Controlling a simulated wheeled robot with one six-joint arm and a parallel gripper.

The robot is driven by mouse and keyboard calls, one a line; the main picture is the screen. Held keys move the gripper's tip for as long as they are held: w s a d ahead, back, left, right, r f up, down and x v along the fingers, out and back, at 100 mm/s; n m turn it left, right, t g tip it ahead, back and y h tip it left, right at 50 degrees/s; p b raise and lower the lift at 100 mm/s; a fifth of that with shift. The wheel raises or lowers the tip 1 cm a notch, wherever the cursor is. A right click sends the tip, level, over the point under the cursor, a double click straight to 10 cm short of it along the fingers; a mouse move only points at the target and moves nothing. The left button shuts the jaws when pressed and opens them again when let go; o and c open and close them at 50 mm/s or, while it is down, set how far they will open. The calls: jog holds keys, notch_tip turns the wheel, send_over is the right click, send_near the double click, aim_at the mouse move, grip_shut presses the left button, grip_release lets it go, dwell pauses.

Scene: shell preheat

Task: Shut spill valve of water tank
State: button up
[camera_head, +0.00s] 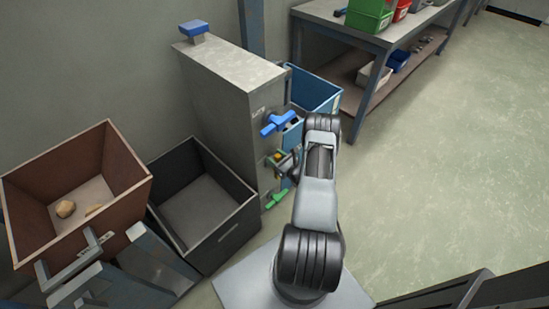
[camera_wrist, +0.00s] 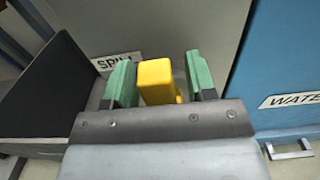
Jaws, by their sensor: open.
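A tall grey tank-like body (camera_head: 222,80) stands against the wall. A blue valve handle (camera_head: 278,122), a small yellow part (camera_head: 277,157) and a green handle (camera_head: 277,198) are on its right face. In the wrist view a yellow valve handle (camera_wrist: 156,80) stands beside a label (camera_wrist: 118,62) reading "SPILL", partly covered. My gripper (camera_wrist: 160,82) is open, its two green-padded fingers on either side of the yellow handle. The left finger is close to it, with a gap at the right; contact cannot be told. In the head view my arm partly hides the gripper (camera_head: 285,163).
A blue bin (camera_head: 315,90) stands behind the tank; its label (camera_wrist: 294,100) begins "WATE". A black bin (camera_head: 235,222) and a brown bin (camera_head: 125,160) with lumps inside stand left. A workbench (camera_head: 330,16) is behind. The floor at right is clear.

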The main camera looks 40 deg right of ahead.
jog(key=shift+w, duration=0.3)
grip_shut()
dwell(0.4)
